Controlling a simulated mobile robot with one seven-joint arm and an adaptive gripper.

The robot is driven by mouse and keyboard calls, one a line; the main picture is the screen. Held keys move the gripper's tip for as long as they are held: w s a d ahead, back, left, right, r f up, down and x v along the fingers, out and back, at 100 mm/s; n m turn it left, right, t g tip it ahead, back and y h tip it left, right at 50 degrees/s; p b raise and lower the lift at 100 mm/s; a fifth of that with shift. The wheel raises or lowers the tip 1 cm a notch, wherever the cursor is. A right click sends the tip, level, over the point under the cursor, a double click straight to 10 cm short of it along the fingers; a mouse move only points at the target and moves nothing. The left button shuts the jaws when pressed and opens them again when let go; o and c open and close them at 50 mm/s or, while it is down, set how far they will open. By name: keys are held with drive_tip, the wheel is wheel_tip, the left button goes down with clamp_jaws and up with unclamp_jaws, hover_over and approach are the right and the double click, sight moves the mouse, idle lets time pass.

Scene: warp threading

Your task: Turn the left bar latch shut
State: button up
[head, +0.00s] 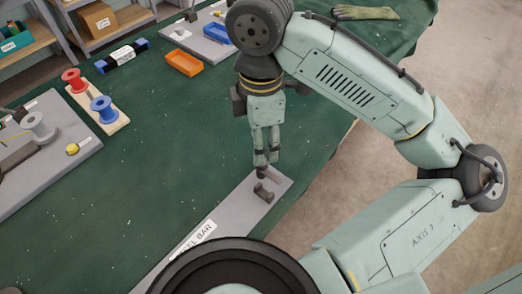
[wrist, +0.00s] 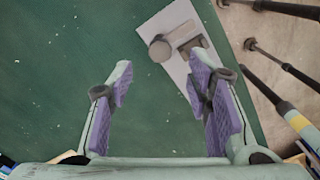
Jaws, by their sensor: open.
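A grey plate (head: 225,215) lies on the green table, with a white label (head: 195,239) whose readable part ends in "EEL BAR". At its upper right end is a small dark grey latch piece (head: 264,192), probably the bar latch. In the wrist view the plate (wrist: 172,20) carries a round grey knob (wrist: 160,49) beside a dark bracket-like piece (wrist: 187,44). My gripper (head: 263,160) is above that end, fingers pointing down. In the wrist view my gripper (wrist: 160,65) is open and empty, its right finger partly covering the plate. The plate's lower end is hidden by my body.
A red spool (head: 74,80) and a blue spool (head: 103,109) stand on a wooden holder at left. The table's right edge is close to the plate.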

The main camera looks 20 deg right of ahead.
wheel_tip(320, 180, up, 6)
idle(0.7)
